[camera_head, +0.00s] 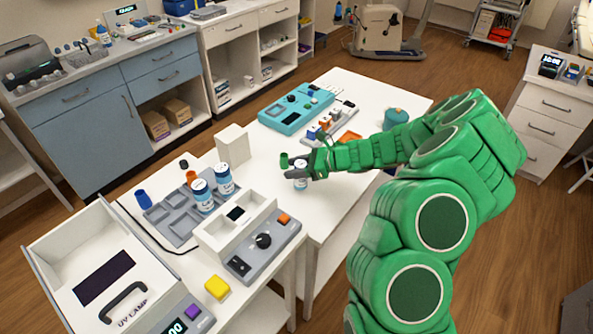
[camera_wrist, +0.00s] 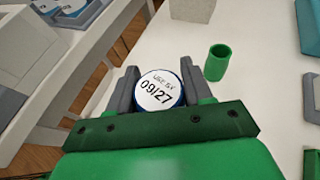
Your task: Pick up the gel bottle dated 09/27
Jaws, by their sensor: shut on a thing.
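The gel bottle dated 09/27 shows its white round cap, printed "USE BY 09/27", in the wrist view (camera_wrist: 158,90). In the head view the bottle (camera_head: 301,182) is white with a blue lower part and stands upright at the white table. My gripper (camera_head: 300,173) is shut on it, with one grey finger on each side, as the wrist view also shows (camera_wrist: 157,88). The bottle's lower body is hidden in the wrist view. I cannot tell whether its base touches the table.
A green cup (camera_wrist: 217,62) stands just beyond the gripper to the right. Two similar blue-and-white bottles, a nearer one (camera_head: 203,196) and a farther one (camera_head: 224,180), stand at the grey tray (camera_head: 160,212). A white block (camera_head: 233,147) and a teal device (camera_head: 296,106) are nearby.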

